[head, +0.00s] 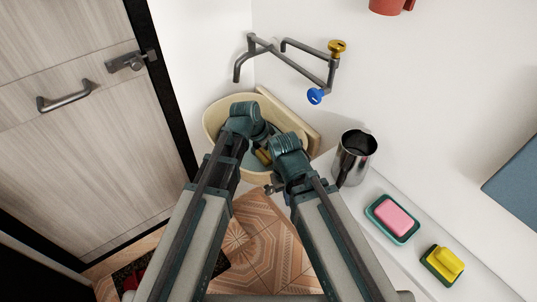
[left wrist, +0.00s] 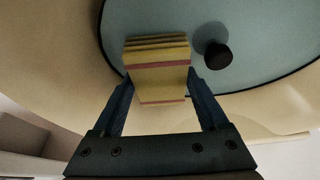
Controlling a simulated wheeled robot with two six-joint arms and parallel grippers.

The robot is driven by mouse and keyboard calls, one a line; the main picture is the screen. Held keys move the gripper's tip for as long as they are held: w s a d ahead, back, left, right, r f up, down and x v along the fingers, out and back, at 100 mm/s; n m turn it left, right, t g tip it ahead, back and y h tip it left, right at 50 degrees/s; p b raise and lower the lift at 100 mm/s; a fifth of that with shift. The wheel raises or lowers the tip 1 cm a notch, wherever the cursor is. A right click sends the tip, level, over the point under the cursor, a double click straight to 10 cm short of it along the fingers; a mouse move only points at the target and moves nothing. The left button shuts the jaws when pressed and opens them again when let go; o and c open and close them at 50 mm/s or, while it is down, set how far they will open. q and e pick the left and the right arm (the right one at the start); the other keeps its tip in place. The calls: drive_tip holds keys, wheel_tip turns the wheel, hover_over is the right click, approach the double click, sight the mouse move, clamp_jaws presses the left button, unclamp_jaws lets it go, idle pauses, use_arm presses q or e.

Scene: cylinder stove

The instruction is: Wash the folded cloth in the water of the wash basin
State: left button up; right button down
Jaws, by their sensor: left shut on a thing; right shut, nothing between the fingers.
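The wash basin (head: 213,123) is a cream bowl against the wall, with blue-grey water (left wrist: 255,25) in it. My left gripper (left wrist: 158,84) is shut on the folded cloth (left wrist: 158,55), yellow with reddish stripes. It holds the cloth inside the basin, over or at the water; I cannot tell whether the cloth touches it. In the head view a bit of the cloth (head: 263,156) shows between my arms, and the left fingers are mostly hidden. My right gripper (head: 272,189) is shut and empty, by the basin's front rim.
A dark round plug or drain (left wrist: 217,55) shows in the basin. Pipes with a yellow and a blue tap knob (head: 315,96) hang above it. A door (head: 75,110) is at left.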

use_arm(q)
drive_tip(key=shift+p+v, duration=1.9)
drive_tip(key=shift+v, duration=0.4)
drive_tip(key=shift+w+d, duration=0.1)
drive_tip(key=shift+w, duration=0.05)
wheel_tip(320, 180, up, 9)
drive_tip(key=p, duration=0.9)
